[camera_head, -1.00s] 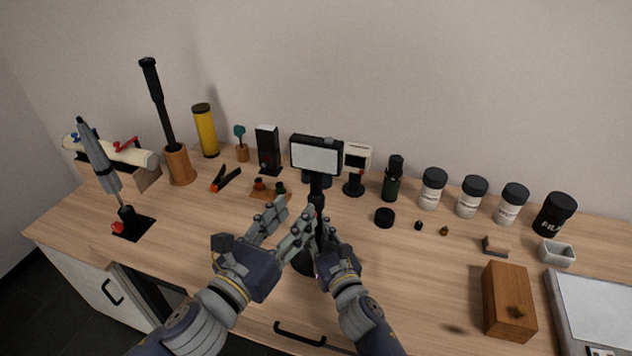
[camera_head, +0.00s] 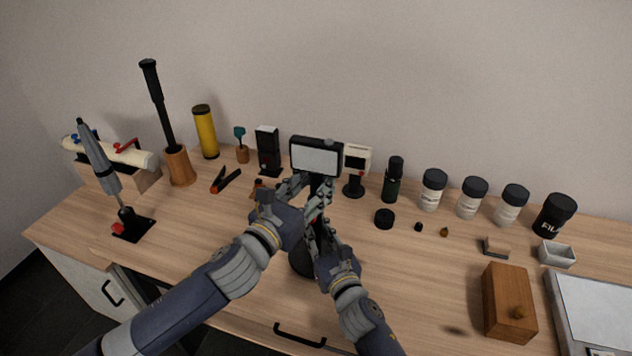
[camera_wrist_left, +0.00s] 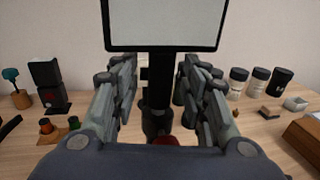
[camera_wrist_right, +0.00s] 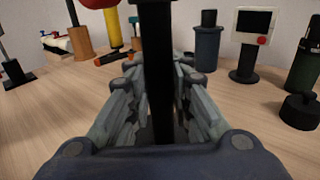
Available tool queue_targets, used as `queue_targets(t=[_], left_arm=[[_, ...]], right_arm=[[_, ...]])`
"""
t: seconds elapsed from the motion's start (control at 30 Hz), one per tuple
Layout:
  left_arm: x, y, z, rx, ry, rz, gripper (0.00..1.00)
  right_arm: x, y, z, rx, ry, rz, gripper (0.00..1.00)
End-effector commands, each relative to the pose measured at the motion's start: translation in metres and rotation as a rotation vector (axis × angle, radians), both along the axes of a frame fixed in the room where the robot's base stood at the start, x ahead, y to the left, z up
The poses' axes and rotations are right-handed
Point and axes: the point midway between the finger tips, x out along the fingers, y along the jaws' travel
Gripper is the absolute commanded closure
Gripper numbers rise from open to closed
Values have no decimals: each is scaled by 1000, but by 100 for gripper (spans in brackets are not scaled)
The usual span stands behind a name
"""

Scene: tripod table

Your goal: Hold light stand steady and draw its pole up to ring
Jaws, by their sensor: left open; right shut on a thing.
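The light stand has a rectangular lamp head with a pale panel (camera_head: 316,160) on a black pole and a round dark base (camera_head: 301,262). My left gripper (camera_head: 306,186) is open just below the lamp head. In the left wrist view its fingers stand on both sides of the black pole (camera_wrist_left: 158,85), apart from it. My right gripper (camera_head: 314,232) is shut on the pole lower down, above the base. In the right wrist view the pole (camera_wrist_right: 157,70) runs upright between its fingers. The fingers and hands hide much of the pole, and no ring on it can be made out.
A small white-faced device (camera_head: 356,165) stands close behind the lamp head's right side. A dark bottle (camera_head: 393,180) and a black cap (camera_head: 384,218) are to the right. A wooden box (camera_head: 508,300) is at the front right.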

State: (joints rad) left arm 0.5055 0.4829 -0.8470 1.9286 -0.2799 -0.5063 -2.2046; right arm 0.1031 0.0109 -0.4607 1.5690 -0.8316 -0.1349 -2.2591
Motion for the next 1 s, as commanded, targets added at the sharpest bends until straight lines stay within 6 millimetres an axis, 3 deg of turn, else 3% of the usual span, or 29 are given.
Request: queue_targets(t=[0.43,0.63,0.87,1.0], left_arm=[[9,-6,0,-1,1,-1,59],[9,-6,0,-1,1,-1,100],[10,-6,5,0,-2,-1,100],[10,-6,27,-1,-10,-3,100]], right_arm=[[0,0,-1,-1,2,-1,100],[0,0,-1,-1,2,-1,100],[0,0,-1,-1,2,-1,100],[0,0,-1,-1,2,-1,100]])
